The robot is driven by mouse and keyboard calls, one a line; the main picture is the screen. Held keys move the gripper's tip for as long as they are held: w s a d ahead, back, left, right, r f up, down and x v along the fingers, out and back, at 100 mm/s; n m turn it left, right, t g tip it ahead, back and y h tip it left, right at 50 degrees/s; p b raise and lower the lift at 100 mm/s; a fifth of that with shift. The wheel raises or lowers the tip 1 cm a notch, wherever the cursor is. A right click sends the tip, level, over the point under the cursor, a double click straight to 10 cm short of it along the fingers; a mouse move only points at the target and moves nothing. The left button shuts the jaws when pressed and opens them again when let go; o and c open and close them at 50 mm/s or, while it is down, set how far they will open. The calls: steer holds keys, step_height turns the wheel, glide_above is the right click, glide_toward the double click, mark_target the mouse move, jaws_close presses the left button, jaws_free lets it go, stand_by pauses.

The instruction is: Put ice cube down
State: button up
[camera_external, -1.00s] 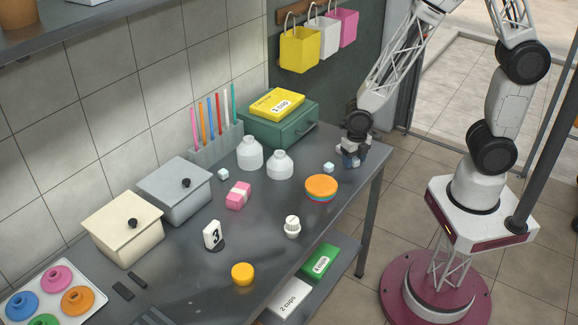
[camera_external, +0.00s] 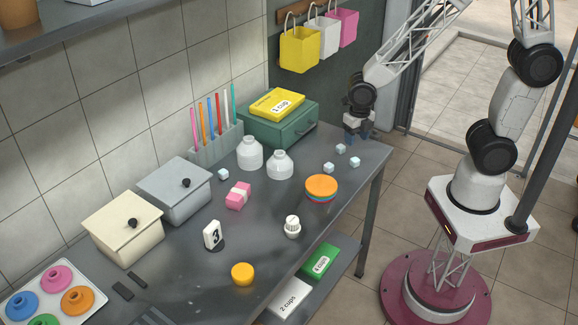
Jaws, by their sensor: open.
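Three pale blue ice cubes sit close together on the grey table near its far right corner: one at the back (camera_external: 340,148), one at the right (camera_external: 355,162) and one at the front left (camera_external: 329,167). Another ice cube (camera_external: 223,174) lies apart, left of the white bottles. My gripper (camera_external: 357,134) is open, just behind and above the group of cubes, pointing down near the table's far edge. It appears empty; no cube shows between its fingers.
Two white bottles (camera_external: 280,165) and a stack of coloured lids (camera_external: 321,187) stand near the cubes. A green drawer box (camera_external: 283,128) with a yellow box (camera_external: 277,104) on top is to the left of my gripper. The table's right edge is close to the cubes.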

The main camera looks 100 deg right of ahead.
steer(key=shift+r, duration=1.4)
steer(key=s+a+r+m+t, duration=0.1)
steer(key=s+a+r+m, duration=0.5)
steer(key=m, duration=0.5)
steer(key=s+a+r+m+t, duration=0.1)
steer(key=s+a+r+m, duration=0.6)
steer(key=s+r+m, duration=0.2)
step_height(320, 180, up, 4)
steer(key=m, duration=0.2)
steer(key=shift+s+f+m+t, duration=0.15)
steer(key=shift+s+m+t, duration=0.15)
steer(key=shift+s, duration=0.05)
